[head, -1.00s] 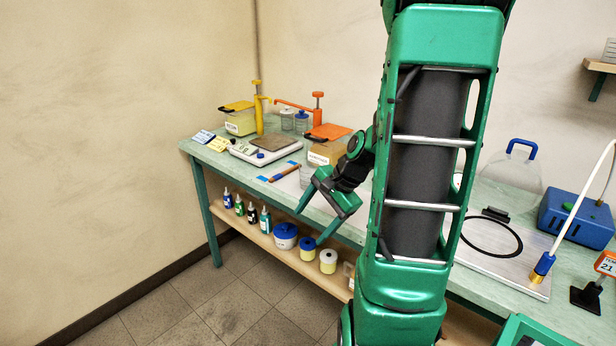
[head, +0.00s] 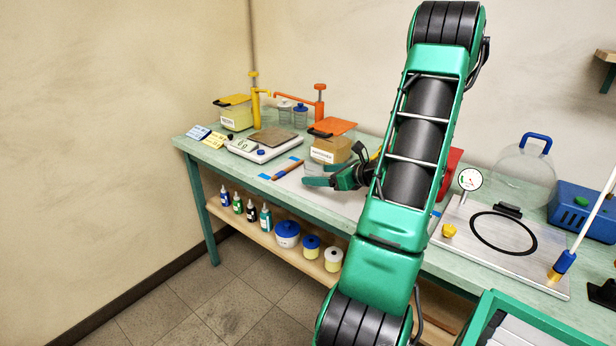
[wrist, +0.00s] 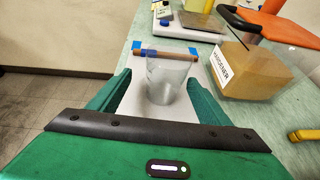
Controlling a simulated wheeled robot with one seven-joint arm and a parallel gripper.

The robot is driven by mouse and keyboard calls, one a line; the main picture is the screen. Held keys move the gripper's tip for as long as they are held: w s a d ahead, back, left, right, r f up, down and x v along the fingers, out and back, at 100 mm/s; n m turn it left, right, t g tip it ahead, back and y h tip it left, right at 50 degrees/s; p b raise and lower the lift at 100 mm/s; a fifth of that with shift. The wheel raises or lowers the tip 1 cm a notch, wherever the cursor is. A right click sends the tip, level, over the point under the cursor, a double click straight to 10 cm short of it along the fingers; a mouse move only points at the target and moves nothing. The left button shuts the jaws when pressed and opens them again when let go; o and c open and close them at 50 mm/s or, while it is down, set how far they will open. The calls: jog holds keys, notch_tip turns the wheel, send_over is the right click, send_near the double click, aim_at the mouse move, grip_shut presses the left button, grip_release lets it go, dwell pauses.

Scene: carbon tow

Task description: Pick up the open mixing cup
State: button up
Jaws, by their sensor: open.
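The open mixing cup (wrist: 168,82) is a clear, empty-looking cup standing upright on a white sheet (wrist: 130,112) in the wrist view. In that view my gripper (wrist: 160,84) is open, with a green finger on each side of the cup and a visible gap on both sides. I cannot tell how far the fingertips reach along the cup. In the head view my gripper (head: 308,175) is low over the bench in front of the hardener box, its fingers pointing left. The clear cup is hard to make out there.
A brown-handled stick (wrist: 168,57) lies behind the cup. A scale (head: 264,144) and resin tub (head: 236,115) are farther left. A metal plate (head: 475,265) with a black ring lies right of my arm.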

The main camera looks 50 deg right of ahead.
aim_at(322, 174)
jog(key=shift+w+d+f, duration=0.3)
jog(key=shift+w+f, duration=0.05)
jog(key=shift+w, duration=0.3)
jog(key=shift+w+d+f, duration=0.25)
jog(key=shift+w+f, duration=0.1)
jog(key=shift+w, duration=0.25)
jog(key=shift+x, duration=2.55)
jog(key=shift+a, duration=0.1)
jog(key=c, duration=1.1)
